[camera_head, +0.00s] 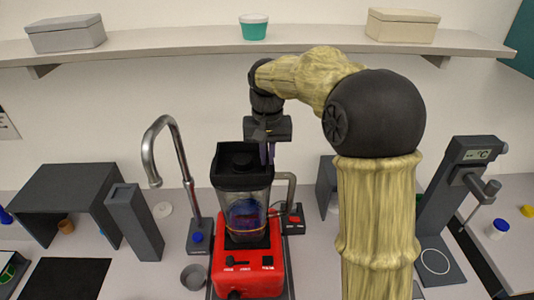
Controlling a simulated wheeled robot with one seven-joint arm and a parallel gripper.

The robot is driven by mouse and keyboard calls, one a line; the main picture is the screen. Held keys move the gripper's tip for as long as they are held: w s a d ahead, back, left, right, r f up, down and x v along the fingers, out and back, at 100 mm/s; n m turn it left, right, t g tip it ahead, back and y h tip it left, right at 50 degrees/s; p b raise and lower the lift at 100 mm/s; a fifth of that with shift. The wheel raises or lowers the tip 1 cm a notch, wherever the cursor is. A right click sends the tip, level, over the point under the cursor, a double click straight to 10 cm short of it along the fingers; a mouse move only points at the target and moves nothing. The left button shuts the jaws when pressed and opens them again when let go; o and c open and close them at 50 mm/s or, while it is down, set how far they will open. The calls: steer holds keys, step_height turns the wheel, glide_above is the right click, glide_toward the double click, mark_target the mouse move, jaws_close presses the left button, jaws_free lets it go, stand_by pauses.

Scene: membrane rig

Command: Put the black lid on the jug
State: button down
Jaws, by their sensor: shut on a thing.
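The black lid (232,181) is at the top of the clear jug (246,212), with a round raised knob in its middle. I cannot tell if it is fully seated or held just above the rim. The jug stands upright on a red blender base (248,270), has a grey handle on its right side and holds something dark blue or purple. My gripper (267,155) points down at the lid's right back part, with its fingers shut on the lid; the fingertip contact is hard to see.
A metal tap (165,130) stands close to the left of the jug, with a small metal cup (195,275) below it. A dark grey slanted block (134,222) is farther left. A wall shelf (180,48) with boxes and a teal tub (254,28) runs behind my arm.

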steer(key=shift+f, duration=0.3)
stand_by(0.5)
steer(key=c, duration=1.5)
jaws_free()
step_height(320, 180, up, 17)
steer(key=b, duration=0.1)
steer(key=shift+r, duration=0.2)
steer(key=shift+f, duration=0.1)
